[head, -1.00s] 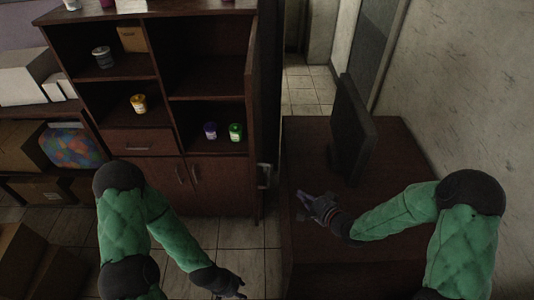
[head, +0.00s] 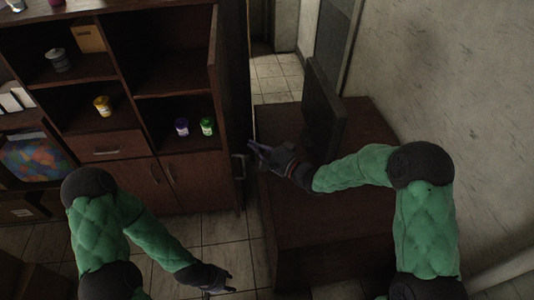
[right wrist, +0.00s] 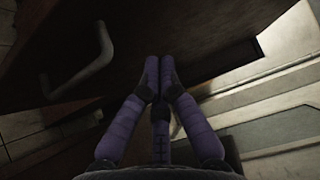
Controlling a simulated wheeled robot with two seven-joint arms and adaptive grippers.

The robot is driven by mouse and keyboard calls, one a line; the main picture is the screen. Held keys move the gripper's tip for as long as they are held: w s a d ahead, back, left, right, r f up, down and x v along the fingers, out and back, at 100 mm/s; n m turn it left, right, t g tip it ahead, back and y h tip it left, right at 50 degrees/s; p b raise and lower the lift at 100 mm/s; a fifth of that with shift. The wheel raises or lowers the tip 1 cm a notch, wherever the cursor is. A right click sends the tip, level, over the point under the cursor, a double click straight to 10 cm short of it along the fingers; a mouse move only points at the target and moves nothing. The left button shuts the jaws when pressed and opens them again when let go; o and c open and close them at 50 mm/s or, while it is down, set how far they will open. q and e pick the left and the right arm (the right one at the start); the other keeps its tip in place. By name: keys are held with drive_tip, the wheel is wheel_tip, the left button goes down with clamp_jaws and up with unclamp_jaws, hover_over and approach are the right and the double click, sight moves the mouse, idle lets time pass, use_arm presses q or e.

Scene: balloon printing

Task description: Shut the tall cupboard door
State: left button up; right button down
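The tall cupboard (head: 140,142) is dark wood and stands at the left in the head view. Its tall door (head: 236,90) stands open, swung outward and seen almost edge-on. A metal handle (head: 240,166) is on the door's right face and shows large in the right wrist view (right wrist: 85,68). My right gripper (head: 252,148) is just right of the door, near the handle. Its fingertips (right wrist: 158,62) are together with nothing visible between them; whether they touch the door is unclear. My left gripper (head: 233,282) is low, in front of the cupboard, with fingers apart and empty.
A dark desk (head: 300,225) with a monitor (head: 325,110) stands right of the door. Purple (head: 181,126), green (head: 207,126) and yellow (head: 102,106) pots are on the shelves. Tiled floor (head: 215,230) is free before the cupboard.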

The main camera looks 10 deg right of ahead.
use_arm(q)
drive_tip(key=shift+f, duration=0.3)
use_arm(e)
drive_tip(key=shift+w+a, duration=0.2)
drive_tip(key=shift+a, duration=0.65)
drive_tip(key=shift+w+a, duration=0.15)
drive_tip(key=shift+a, duration=0.65)
drive_tip(key=shift+w+a, duration=0.2)
drive_tip(key=shift+a, duration=0.65)
